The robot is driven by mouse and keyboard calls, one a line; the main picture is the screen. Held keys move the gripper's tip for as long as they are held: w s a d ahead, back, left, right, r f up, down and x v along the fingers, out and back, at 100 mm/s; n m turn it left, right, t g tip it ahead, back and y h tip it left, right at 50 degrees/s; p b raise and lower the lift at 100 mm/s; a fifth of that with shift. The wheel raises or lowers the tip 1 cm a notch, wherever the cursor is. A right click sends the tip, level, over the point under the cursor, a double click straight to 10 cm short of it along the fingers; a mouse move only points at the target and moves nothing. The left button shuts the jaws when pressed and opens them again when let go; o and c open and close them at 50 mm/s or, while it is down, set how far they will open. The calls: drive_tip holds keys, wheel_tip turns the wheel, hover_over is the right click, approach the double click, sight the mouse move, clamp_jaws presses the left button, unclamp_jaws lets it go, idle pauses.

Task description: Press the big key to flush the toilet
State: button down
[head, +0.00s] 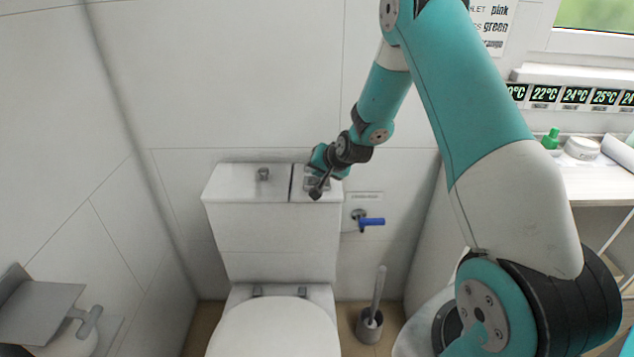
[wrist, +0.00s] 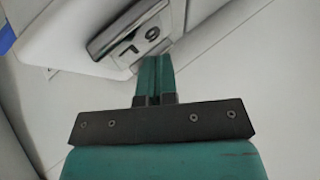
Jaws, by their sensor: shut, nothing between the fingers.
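The toilet (head: 270,240) stands against the back wall, with its seat lid down. A metallic flush plate (head: 312,184) is at the right of the cistern top, partly hidden by my gripper (head: 322,172). In the wrist view the flush plate shows a big key (wrist: 138,44) marked "6 L" and a shiny metal strip (wrist: 128,24) along its far side. In that view my gripper (wrist: 153,66) has its teal fingers together and empty. The fingertips appear at the near edge of the big key; I cannot tell whether they touch it.
A small metal knob (head: 264,174) sits on the cistern lid's left part. A blue valve lever (head: 371,221) is on the wall right of the cistern. A toilet brush (head: 372,318) stands on the floor at right, and a paper holder (head: 40,306) is at left.

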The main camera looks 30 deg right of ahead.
sight(319, 180)
drive_tip(key=shift+f+b, duration=0.75)
drive_tip(key=shift+f, duration=0.35)
idle(0.9)
drive_tip(key=shift+r, duration=0.1)
drive_tip(key=shift+r+p, duration=0.95)
drive_tip(key=shift+r, duration=0.3)
wheel_tip(319, 180, up, 5)
drive_tip(key=p, duration=0.3)
drive_tip(key=shift+r+p, duration=0.1)
drive_tip(key=shift+p, duration=0.2)
idle(0.4)
